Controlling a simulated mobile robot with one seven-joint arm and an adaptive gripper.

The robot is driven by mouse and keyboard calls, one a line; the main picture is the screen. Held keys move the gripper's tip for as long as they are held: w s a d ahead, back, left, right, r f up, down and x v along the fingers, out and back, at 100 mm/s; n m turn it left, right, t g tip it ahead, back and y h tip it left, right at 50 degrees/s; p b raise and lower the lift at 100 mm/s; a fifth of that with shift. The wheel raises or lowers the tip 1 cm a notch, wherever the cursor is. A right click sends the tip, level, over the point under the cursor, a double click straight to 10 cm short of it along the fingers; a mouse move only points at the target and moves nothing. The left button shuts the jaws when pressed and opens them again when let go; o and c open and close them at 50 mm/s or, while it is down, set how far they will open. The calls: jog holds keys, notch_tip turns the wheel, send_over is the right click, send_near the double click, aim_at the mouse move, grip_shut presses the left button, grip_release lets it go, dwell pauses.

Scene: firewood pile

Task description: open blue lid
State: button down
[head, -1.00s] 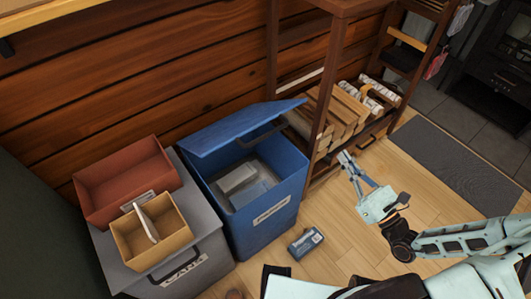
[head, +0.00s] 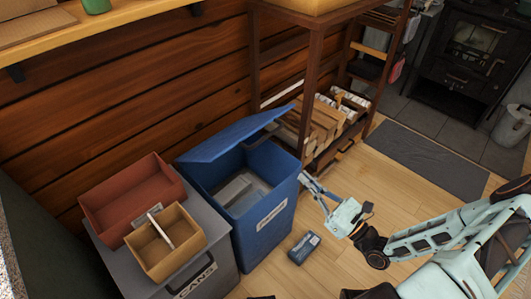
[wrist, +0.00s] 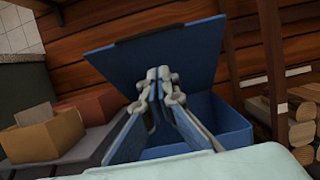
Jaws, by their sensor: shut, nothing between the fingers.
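The blue lid (head: 233,134) is raised and tilted back toward the wall above the blue bin (head: 264,224). The bin's mouth is uncovered, and pale boxes or papers show inside it. In the wrist view the underside of the lid (wrist: 195,58) faces me, with a dark strip along its upper edge. My gripper (head: 304,177) is shut and empty, close to the bin's right side in the head view. In the wrist view my gripper (wrist: 158,78) overlaps the lid and bin (wrist: 232,122); I cannot tell whether it touches either.
A grey cans bin (head: 212,268) stands left of the blue bin, with a red box (head: 110,212) and a tan box (head: 150,262) on top. A small dark box (head: 304,247) lies on the floor. A firewood rack (head: 310,70) stands right. Floor near the mat (head: 430,160) is clear.

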jog(key=s+r+b+x, duration=0.1)
jog(key=r+x, duration=0.1)
jog(key=x, duration=1)
jog(key=shift+a+r, duration=0.35)
jog(key=shift+r, duration=0.15)
jog(key=shift+w+r, duration=0.1)
